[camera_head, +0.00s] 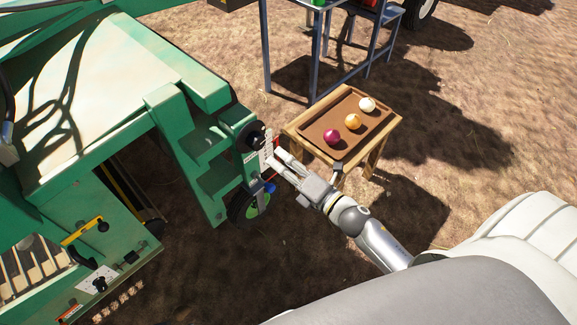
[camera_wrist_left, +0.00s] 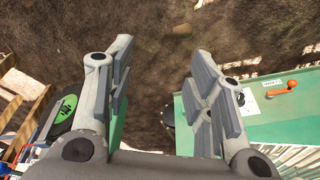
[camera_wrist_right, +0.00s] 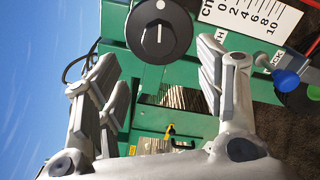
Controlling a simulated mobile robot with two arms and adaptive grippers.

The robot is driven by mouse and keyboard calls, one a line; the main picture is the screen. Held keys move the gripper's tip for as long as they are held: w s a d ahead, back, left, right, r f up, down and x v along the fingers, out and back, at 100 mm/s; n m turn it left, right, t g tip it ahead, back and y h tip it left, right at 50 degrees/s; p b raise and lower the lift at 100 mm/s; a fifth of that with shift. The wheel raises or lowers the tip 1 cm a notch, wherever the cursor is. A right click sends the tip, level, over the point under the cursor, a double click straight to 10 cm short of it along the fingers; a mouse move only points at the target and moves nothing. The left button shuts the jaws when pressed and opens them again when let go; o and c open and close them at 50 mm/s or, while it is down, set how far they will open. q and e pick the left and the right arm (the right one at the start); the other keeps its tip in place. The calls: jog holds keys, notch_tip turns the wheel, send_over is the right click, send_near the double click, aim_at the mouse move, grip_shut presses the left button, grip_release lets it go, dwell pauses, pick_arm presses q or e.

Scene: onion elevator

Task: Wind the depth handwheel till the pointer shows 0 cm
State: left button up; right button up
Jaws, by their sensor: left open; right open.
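The depth handwheel, a round black wheel with a white line across its hub (camera_wrist_right: 159,30), is at the top of the right wrist view. It also shows in the head view (camera_head: 253,134), on the green machine's side. A white cm scale (camera_wrist_right: 250,14), with marks 0 to 10, stands beside it; I cannot make out the pointer. My right gripper (camera_head: 277,161) is open and empty, a little to the right of and below the handwheel in the head view. Its spread fingers (camera_wrist_right: 157,60) frame the wheel's lower edge. My left gripper (camera_wrist_left: 161,50) is open and empty over bare soil.
A blue knob (camera_wrist_right: 285,80) sits by a partly hidden lock label. A green-hubbed black wheel (camera_head: 251,208) hangs below the handwheel. A wooden table (camera_head: 376,150) with a brown tray (camera_head: 320,125) of three onions stands close to the right arm.

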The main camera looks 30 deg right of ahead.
jog(key=shift+v, duration=0.8)
